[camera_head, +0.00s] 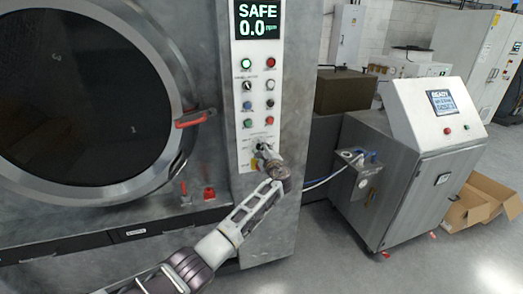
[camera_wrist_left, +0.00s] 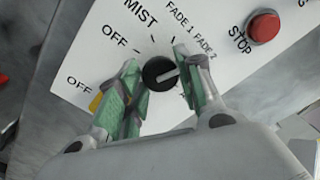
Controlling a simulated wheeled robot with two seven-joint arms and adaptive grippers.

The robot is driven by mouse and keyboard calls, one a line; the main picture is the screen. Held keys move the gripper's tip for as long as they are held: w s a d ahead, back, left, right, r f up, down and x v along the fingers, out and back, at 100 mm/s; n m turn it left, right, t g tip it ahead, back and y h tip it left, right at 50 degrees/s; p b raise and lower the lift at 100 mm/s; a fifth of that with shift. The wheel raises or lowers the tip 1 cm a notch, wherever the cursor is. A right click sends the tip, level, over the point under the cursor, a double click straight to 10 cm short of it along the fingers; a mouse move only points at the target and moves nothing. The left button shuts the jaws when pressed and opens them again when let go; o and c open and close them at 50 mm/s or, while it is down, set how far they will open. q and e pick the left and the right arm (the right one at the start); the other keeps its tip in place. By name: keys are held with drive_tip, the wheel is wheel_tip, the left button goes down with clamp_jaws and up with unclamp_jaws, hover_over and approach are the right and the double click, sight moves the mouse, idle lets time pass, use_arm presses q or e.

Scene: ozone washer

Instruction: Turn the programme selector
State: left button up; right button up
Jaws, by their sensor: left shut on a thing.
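The programme selector is a round black knob (camera_wrist_left: 160,73) with a white pointer line, on a pale panel printed OFF, MIST, FADE 1 and FADE 2. In the left wrist view the pointer line aims right and slightly up, toward the FADE 2 side; the right finger hides part of the dial there. My left gripper (camera_wrist_left: 157,75) has its green-padded fingers on both sides of the knob and is shut on it. In the head view my left gripper (camera_head: 266,157) is at the bottom of the control panel (camera_head: 279,40) and mostly covers the knob. My right gripper is not in view.
A red STOP button (camera_wrist_left: 263,27) sits to the right of the knob. Several lamps and switches are above it. A round door (camera_head: 85,90) with a red handle (camera_head: 192,118) is at left. A grey cabinet (camera_head: 415,190) stands at right, with clear floor in front.

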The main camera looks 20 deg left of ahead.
use_arm(q)
drive_tip(key=shift+d+f, duration=0.1)
drive_tip(key=o, duration=1)
drive_tip(key=shift+v, duration=6)
